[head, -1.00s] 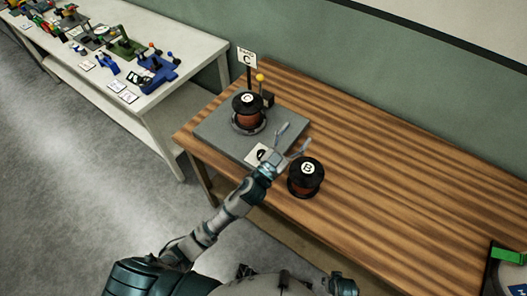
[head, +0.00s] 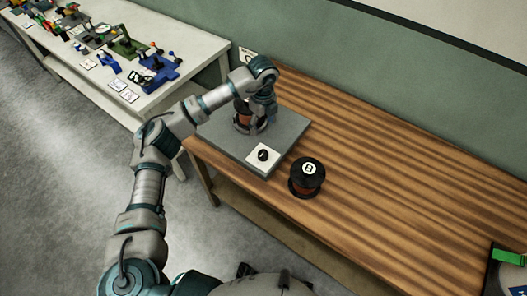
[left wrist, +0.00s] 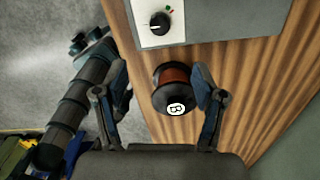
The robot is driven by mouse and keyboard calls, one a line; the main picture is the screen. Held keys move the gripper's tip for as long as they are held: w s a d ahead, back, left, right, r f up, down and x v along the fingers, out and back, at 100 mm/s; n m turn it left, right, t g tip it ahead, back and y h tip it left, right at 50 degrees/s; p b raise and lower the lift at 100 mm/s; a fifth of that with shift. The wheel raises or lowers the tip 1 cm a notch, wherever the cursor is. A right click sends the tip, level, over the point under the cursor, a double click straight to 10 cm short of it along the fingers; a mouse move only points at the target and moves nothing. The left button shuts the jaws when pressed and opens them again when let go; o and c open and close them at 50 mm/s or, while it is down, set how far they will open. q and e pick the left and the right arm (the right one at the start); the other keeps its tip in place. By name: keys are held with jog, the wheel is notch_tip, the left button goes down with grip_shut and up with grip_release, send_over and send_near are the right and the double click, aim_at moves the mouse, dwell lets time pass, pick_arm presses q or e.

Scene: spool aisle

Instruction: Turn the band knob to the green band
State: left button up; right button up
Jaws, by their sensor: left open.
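The band knob (head: 262,155) is a small black knob on a white plate at the front corner of a grey base. The left wrist view shows the knob (left wrist: 159,22) with a white pointer line toward the left; small red and green marks lie at its upper right. My left gripper (head: 261,120) is above the base, in front of spool C (head: 241,118), which it partly hides. In the left wrist view my left gripper (left wrist: 158,70) is open and empty, its fingers framing spool B without visible contact. The knob lies beyond the fingertips.
Spool B (head: 306,178), black with a copper winding, stands on the wooden table (head: 390,180) right of the base. A white table (head: 195,60) with several small coloured devices is at upper left. A green-topped item (head: 508,256) is at lower right. The table's middle is clear.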

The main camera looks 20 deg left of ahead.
aim_at(263, 153)
pick_arm(q)
notch_tip(263, 153, down, 16)
jog(key=shift+f, duration=0.25)
jog(key=c, duration=1.1)
